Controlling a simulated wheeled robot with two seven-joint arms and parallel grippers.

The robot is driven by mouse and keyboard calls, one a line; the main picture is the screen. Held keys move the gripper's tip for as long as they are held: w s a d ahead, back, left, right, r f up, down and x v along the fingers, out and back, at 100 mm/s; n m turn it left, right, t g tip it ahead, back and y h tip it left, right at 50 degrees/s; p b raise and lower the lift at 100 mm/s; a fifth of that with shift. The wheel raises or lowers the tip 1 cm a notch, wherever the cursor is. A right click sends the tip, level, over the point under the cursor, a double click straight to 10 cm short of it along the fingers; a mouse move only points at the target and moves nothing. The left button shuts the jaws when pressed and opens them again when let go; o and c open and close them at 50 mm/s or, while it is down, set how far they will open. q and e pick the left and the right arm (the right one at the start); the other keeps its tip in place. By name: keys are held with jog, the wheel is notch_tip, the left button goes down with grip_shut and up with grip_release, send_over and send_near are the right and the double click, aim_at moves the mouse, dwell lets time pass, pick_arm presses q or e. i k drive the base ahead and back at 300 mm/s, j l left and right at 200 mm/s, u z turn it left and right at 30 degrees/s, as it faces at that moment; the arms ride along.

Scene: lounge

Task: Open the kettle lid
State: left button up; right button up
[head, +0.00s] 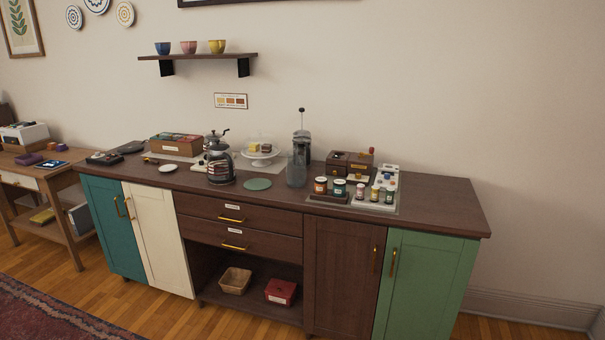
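The kettle (221,168) is a dark, shiny vessel with a spout or handle rising at its top. It stands upright on the wooden counter, left of the middle. Its lid appears to be at the top, but it is too small to tell for certain whether it is open or shut. Neither of my grippers is in the head view.
The long sideboard (440,195) carries a green round mat (257,184), a glass jar (296,171), a French press (302,140), a cake stand (262,158) and a tray of small jars (374,205). Its right end is bare. Wooden floor (115,310) lies in front.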

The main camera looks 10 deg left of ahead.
aim_at(217, 146)
jog(key=i+j+u, duration=0.15)
jog(key=i+u, duration=0.15)
jog(key=i, duration=0.35)
jog(key=i+u, duration=0.3)
jog(key=i, duration=0.35)
jog(key=i+j+z, duration=0.1)
jog(key=i+j, duration=0.2)
jog(key=i+j+z, duration=0.1)
jog(key=i+j, duration=0.2)
jog(key=j, duration=0.2)
jog(key=i+j+z, duration=0.1)
jog(key=i+j, duration=0.15)
jog(key=j, duration=0.15)
jog(key=i+j+z, duration=0.1)
jog(key=i+j, duration=0.15)
jog(key=j, duration=0.2)
